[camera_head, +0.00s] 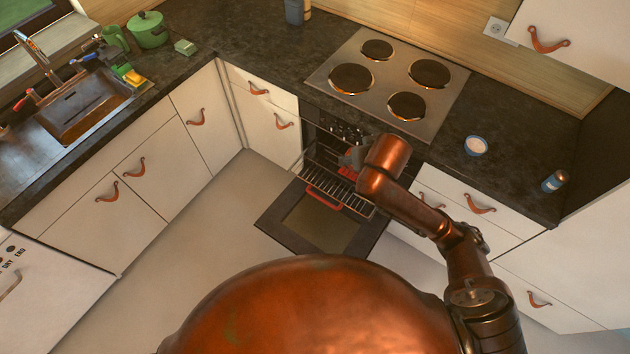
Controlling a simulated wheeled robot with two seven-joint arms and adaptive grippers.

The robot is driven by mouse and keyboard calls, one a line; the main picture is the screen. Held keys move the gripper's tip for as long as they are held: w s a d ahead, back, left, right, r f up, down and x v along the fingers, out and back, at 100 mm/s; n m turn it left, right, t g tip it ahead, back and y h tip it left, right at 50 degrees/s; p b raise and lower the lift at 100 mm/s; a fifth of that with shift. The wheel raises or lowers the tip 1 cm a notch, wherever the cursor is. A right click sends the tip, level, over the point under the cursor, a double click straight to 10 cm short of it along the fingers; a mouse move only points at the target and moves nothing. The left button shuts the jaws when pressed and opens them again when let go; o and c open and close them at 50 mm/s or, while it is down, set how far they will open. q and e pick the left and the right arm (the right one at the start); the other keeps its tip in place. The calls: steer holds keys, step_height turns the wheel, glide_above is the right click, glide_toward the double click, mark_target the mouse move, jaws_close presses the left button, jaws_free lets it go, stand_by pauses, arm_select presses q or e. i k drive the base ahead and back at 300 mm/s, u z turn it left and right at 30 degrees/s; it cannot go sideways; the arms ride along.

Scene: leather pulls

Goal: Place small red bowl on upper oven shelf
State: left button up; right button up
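The oven door (318,222) is folded down, and a wire oven shelf (330,186) sticks out above it. A red curved pull (325,196) runs along the shelf's front edge. My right arm reaches over to the oven mouth. My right gripper (350,160) is a small dark shape there, partly hidden by my copper wrist. A small red patch (347,173), likely the red bowl, shows right under it at the shelf. Whether the fingers hold it or it rests on the wires is too small to tell. My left gripper is out of view.
A hob (388,82) with dark plates sits above the oven. A small blue-white bowl (475,146) and a blue jar (553,181) stand on the right counter. A sink (85,108) and green pot (147,30) are at left. The floor (200,240) left of the door is clear.

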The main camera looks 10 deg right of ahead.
mark_target(337, 178)
steer(key=u, duration=0.55)
steer(key=k, duration=0.8)
steer(key=u, duration=0.8)
steer(key=i, duration=1.65)
steer(key=z, duration=1.05)
steer(key=i, duration=0.6)
steer(key=z, duration=1)
steer(key=i, duration=0.3)
steer(key=z, duration=0.25)
